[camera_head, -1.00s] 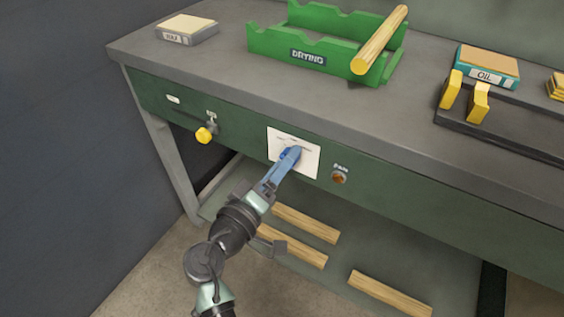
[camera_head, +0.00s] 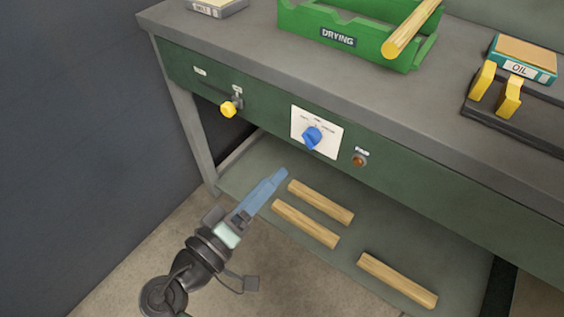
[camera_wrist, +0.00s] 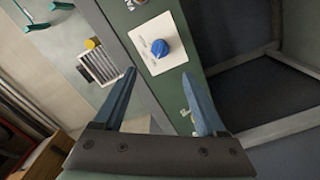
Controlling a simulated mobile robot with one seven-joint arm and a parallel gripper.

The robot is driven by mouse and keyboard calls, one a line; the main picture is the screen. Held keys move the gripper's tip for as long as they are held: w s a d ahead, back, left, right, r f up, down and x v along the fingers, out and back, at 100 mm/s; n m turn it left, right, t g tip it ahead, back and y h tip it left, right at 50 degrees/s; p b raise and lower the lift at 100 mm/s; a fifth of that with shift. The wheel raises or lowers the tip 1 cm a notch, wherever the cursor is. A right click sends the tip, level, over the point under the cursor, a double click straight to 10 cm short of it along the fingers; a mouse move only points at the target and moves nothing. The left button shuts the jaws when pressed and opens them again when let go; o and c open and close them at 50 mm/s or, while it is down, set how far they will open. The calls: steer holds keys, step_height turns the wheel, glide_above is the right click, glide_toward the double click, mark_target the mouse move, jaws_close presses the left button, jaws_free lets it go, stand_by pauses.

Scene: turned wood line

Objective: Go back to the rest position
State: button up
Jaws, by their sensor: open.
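My gripper (camera_head: 284,174) is in front of the green workbench, below its front panel and apart from it. The wrist view shows its two blue fingers (camera_wrist: 168,98) spread with nothing between them. A blue knob (camera_head: 312,138) on a white dial plate (camera_head: 328,149) sits on the front panel, up and to the right of the gripper. The knob also shows in the wrist view (camera_wrist: 160,48), beyond the fingertips. The dial's lettering is too small to read.
A yellow knob (camera_head: 229,109) and a brown round button (camera_head: 359,160) flank the dial. On the bench top (camera_head: 250,60) are a green DRYING rack (camera_head: 300,22) holding a wooden rod (camera_head: 412,30), and an OIL box (camera_head: 515,68). Several wooden pieces lie on the lower shelf (camera_head: 330,245).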

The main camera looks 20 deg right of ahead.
steer(key=shift+s+a, duration=0.35)
steer(key=shift+a, duration=0.1)
